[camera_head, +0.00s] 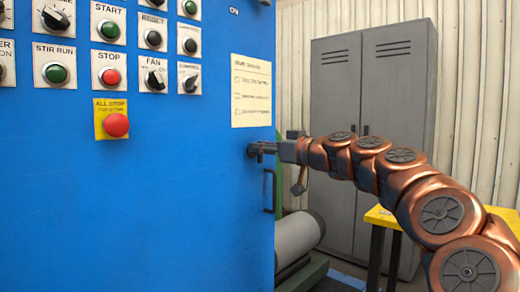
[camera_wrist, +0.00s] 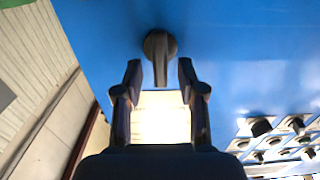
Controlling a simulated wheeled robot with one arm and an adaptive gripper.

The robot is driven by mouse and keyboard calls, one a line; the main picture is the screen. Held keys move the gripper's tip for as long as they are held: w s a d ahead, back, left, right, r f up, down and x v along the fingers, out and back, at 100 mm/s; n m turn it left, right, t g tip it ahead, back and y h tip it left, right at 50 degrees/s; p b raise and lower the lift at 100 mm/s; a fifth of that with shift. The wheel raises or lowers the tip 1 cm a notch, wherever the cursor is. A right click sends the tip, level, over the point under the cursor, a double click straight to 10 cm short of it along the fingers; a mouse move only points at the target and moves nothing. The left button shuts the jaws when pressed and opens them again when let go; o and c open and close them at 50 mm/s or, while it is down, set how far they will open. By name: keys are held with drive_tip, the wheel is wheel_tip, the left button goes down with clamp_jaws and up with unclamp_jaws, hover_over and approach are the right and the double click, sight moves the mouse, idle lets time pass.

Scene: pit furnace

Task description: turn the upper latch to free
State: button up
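The upper latch (camera_wrist: 160,46) is a dark round knob with a narrow lever on the blue cabinet face. In the wrist view its lever points down the picture, toward the space between my fingertips. My gripper (camera_wrist: 158,75) is open, one finger on each side of the lever's line, with a gap on both sides. In the head view my gripper (camera_head: 263,149) reaches in from the right at the blue cabinet's (camera_head: 150,210) right edge. There the latch and my fingertips merge into one dark shape, so I cannot tell contact.
Several buttons and knobs and a red all-stop button (camera_head: 115,125) are on the panel at left. A paper sheet (camera_head: 251,91) is above my gripper. A dark handle (camera_head: 269,190) is below it. A grey locker (camera_head: 365,95) and a yellow table (camera_head: 385,216) stand behind my arm.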

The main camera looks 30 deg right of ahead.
drive_tip(key=shift+w+a+r, duration=0.1)
drive_tip(key=shift+w+a, duration=0.1)
drive_tip(key=shift+w, duration=0.45)
drive_tip(key=shift+c, duration=0.2)
clamp_jaws()
